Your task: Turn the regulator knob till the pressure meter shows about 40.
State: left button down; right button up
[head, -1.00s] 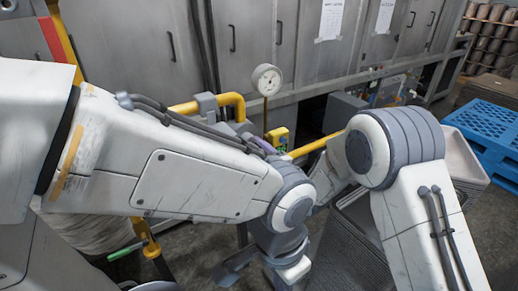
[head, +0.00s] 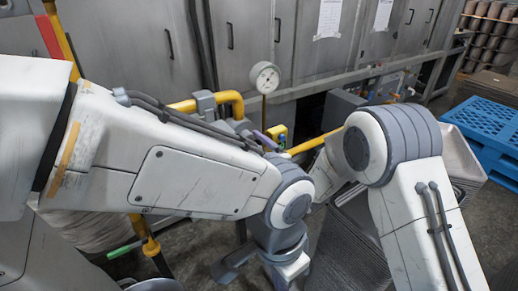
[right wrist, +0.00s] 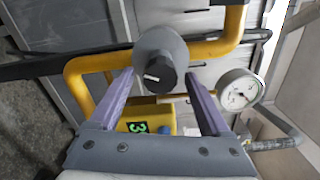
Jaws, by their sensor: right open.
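The black regulator knob (right wrist: 160,76) sits on a round grey body (right wrist: 160,45) in the right wrist view, with a pale mark on its face. My right gripper (right wrist: 158,75) is open, its two purple fingers on either side of the knob with gaps showing. One purple finger also shows in the head view, partly behind my left arm. The round white pressure meter (right wrist: 239,90) is right of the knob, and it stands on a stem in the head view (head: 264,78). Its reading is too small to tell. My left wrist is low in the head view; its jaw opening is unclear.
Yellow pipes (right wrist: 90,75) run around the regulator. A yellow block with a green label (right wrist: 150,120) is just below the knob. Grey metal cabinets (head: 250,45) stand behind. A blue pallet (head: 485,130) lies at the right. My left arm crosses in front of the regulator.

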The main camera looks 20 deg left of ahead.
jog(key=v, duration=1)
jog(key=shift+d+b, duration=0.2)
jog(key=shift+b, duration=0.15)
jog(key=shift+s, duration=0.15)
jog(key=s+d+n+g+h, duration=0.4)
jog(key=s+d+n, duration=0.2)
jog(key=s, duration=0.4)
jog(key=s+d+n+g+h, duration=0.3)
jog(key=s+d+n+h, duration=0.25)
jog(key=s, duration=0.35)
jog(key=s+d+n+g+h, duration=0.4)
jog(key=s+d+n, duration=0.2)
jog(key=s, duration=0.4)
notch_tip(320, 180, up, 11)
jog(key=p, duration=1.2)
jog(key=shift+r, duration=0.25)
jog(key=shift+w, duration=0.1)
